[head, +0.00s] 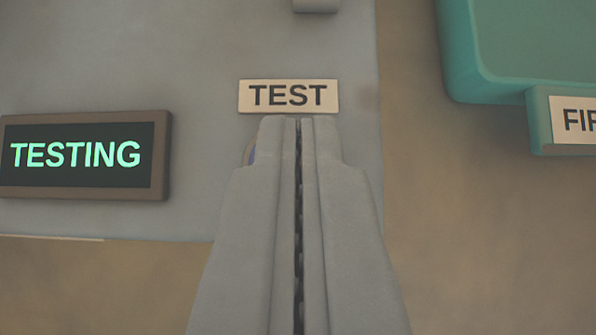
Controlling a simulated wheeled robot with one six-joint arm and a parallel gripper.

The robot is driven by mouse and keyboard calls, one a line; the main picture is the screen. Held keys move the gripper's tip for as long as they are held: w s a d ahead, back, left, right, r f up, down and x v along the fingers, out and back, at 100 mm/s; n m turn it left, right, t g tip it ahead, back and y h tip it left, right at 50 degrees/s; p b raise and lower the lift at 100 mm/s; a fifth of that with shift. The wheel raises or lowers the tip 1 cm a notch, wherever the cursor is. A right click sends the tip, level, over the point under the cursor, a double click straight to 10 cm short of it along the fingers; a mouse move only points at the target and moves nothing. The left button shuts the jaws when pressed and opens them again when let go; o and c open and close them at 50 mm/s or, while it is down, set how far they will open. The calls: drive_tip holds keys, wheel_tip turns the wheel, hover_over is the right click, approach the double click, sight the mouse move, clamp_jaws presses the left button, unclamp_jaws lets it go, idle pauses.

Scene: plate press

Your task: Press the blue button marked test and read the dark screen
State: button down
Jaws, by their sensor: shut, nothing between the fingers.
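My gripper (299,122) is shut and empty, its fingertips just below the sign marked TEST (288,96). The fingers cover most of the button below that sign. I cannot tell whether the fingertips touch or push the button. The dark screen (82,182) in a brown frame is at the left and reads TESTING in bright green letters.
The sign, screen and button are on a grey panel (200,50). A teal tray (470,85) stands at the upper right, with a partly cut-off label (575,120) starting "FI". A grey piece (316,5) shows at the top edge. The brown surface (480,240) at the lower right is clear.

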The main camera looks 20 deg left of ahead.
drive_tip(key=w+r+v, duration=0.1)
drive_tip(key=v, duration=1)
drive_tip(key=shift+s+a+r, duration=0.15)
drive_tip(key=shift+s+r, duration=0.1)
drive_tip(key=shift+s, duration=0.05)
drive_tip(key=shift+r, duration=0.1)
drive_tip(key=s+a+r+m+t+h, duration=0.1)
drive_tip(key=s+r+t, duration=0.2)
drive_tip(key=s, duration=0.8)
drive_tip(key=s+a+r+m+t+h, duration=0.1)
drive_tip(key=s+r+m+t, duration=0.1)
drive_tip(key=s+r, duration=0.4)
drive_tip(key=s+a+r+m+t+h, duration=0.1)
drive_tip(key=s+r+t, duration=0.3)
drive_tip(key=s, duration=1.3)
drive_tip(key=shift+a+r+m+h, duration=0.3)
drive_tip(key=shift+a+r, duration=0.1)
drive_tip(key=shift+r, duration=0.15)
drive_tip(key=shift+s, duration=0.1)
idle(1.9)
